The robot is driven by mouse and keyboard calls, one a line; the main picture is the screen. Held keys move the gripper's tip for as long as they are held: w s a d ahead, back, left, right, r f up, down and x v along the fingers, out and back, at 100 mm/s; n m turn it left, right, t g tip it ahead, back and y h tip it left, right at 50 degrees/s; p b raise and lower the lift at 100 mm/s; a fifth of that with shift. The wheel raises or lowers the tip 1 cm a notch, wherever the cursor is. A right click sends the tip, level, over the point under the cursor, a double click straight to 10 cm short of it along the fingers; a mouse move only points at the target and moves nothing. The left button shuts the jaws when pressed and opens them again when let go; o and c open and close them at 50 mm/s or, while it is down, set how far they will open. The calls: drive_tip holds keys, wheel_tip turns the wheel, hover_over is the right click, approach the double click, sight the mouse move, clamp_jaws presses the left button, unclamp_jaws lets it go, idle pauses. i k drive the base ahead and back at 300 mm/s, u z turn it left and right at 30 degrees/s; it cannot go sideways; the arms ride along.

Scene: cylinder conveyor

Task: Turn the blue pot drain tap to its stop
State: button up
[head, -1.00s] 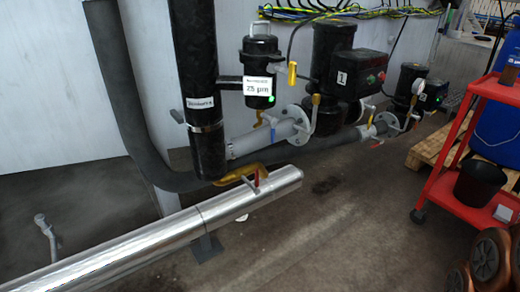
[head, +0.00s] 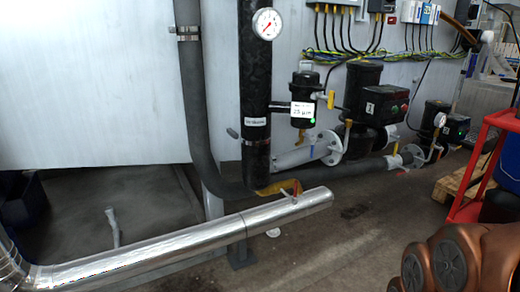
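The black filter pot (head: 303,97), with a white 25 µm label and a small green light, hangs beside the thick black vertical pipe. A small brass drain tap (head: 300,137) hangs under it, just above the grey flanged pipe. The tap's blue handle is too small to make out now, and its angle cannot be told. A red-handled valve (head: 296,188) sits lower, on the silver-clad pipe by a yellow elbow. My gripper is not in view; brown rounded parts of my arm fill the lower right corner.
The silver-clad pipe (head: 185,243) runs low across the front. A black pump (head: 362,98) stands right of the pot. A red trolley (head: 487,165) and a wooden pallet (head: 455,187) are at right. Bare floor lies between the pipe and my arm.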

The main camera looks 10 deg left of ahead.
sight(313, 139)
drive_tip(key=u, duration=0.7)
drive_tip(key=i, duration=0.4)
